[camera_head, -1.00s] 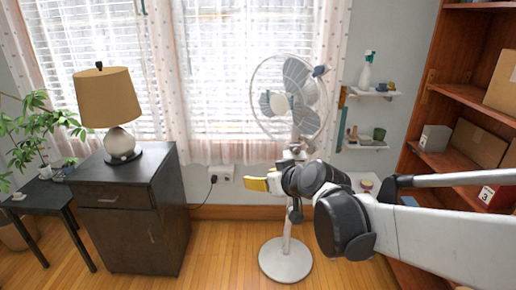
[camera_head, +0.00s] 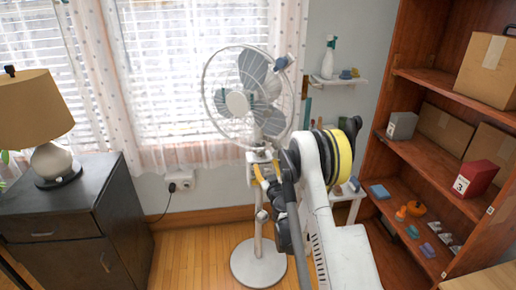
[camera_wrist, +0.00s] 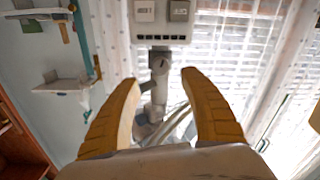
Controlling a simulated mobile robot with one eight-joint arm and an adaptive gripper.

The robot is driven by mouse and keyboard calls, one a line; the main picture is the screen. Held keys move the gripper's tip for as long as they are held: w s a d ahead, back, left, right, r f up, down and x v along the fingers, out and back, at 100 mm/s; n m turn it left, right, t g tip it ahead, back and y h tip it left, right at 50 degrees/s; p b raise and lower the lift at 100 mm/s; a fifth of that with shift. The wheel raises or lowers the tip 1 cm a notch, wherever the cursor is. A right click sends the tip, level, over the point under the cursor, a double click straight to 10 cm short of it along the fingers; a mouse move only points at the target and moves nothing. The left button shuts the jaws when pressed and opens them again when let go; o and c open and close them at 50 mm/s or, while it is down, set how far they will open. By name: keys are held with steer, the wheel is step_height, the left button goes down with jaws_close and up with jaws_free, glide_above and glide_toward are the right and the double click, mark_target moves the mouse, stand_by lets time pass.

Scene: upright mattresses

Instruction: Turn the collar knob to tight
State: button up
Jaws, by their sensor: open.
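My gripper (camera_head: 262,172) is at the fan's upper column, partly hidden by my arm. In the wrist view, which looks upside down, its yellow fingers (camera_wrist: 160,100) are open, one on each side of the grey fan neck (camera_wrist: 157,80). A button box (camera_wrist: 163,20) lies beyond the fingertips. I see no firm grip on anything.
A dark cabinet (camera_head: 75,215) with a lamp (camera_head: 35,115) stands left of the fan. Small wall shelves (camera_head: 338,82) and a wooden bookcase (camera_head: 420,75) with boxes are to the right. Curtains and a window are behind. Some floor left of the base is clear.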

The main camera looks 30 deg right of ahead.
mark_target(261, 155)
steer(key=b+x, duration=0.3)
steer(key=x, duration=0.6)
steer(key=shift+w+a, duration=0.1)
steer(key=shift+w+r, duration=0.1)
steer(key=shift+w, duration=0.25)
jaws_close()
